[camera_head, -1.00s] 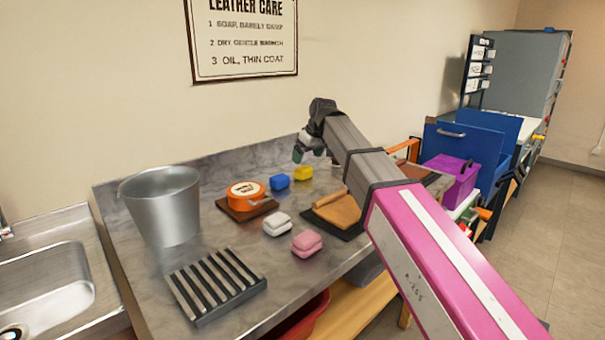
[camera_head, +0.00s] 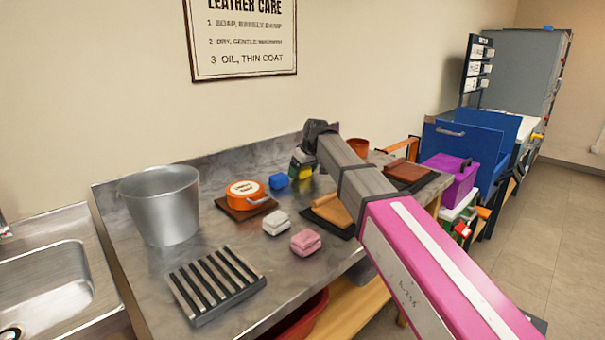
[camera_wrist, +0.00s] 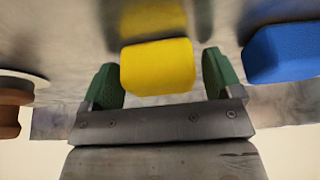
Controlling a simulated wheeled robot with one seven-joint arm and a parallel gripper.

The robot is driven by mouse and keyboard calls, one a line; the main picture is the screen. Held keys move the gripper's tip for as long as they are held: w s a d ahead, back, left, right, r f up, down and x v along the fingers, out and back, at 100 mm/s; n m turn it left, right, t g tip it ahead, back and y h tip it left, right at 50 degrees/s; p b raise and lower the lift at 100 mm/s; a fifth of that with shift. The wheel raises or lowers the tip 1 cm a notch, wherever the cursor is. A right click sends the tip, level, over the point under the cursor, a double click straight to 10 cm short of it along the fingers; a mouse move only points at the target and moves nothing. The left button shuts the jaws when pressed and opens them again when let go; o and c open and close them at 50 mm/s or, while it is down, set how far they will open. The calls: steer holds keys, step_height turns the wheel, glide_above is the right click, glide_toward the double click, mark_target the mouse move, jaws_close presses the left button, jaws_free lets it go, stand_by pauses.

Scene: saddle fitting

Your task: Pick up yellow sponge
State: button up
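The yellow sponge (camera_wrist: 158,67) lies on the grey stone counter between the two green fingers of my gripper (camera_wrist: 162,80) in the wrist view. My gripper is open, with a small gap on each side of the sponge. In the head view my gripper (camera_head: 300,168) is lowered at the sponge (camera_head: 306,172), which is partly hidden behind the fingers. A blue sponge (camera_wrist: 282,52) lies just to the right of the fingers in the wrist view; in the head view it (camera_head: 279,181) lies to the left of the yellow one.
An orange tin (camera_head: 244,193) stands on a brown board. White (camera_head: 276,223) and pink (camera_head: 305,242) sponges lie nearer on the counter. A bucket (camera_head: 163,205) and slatted rack (camera_head: 217,285) are at left; an orange cup (camera_head: 358,146) is behind my arm.

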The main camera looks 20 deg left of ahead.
steer(key=c, duration=0.7)
steer(key=shift+r, duration=0.1)
steer(key=shift+r, duration=0.5)
step_height(320, 180, up, 3)
steer(key=shift+f, duration=0.15)
steer(key=s+a+r, duration=0.2)
steer(key=a, duration=0.1)
steer(key=s+a+r, duration=0.2)
steer(key=a, duration=0.1)
steer(key=s+a+r, duration=0.2)
steer(key=a+r, duration=0.1)
steer(key=a, duration=0.1)
steer(key=shift+s, duration=0.15)
steer(key=o, duration=0.3)
steer(key=shift+c, duration=1.1)
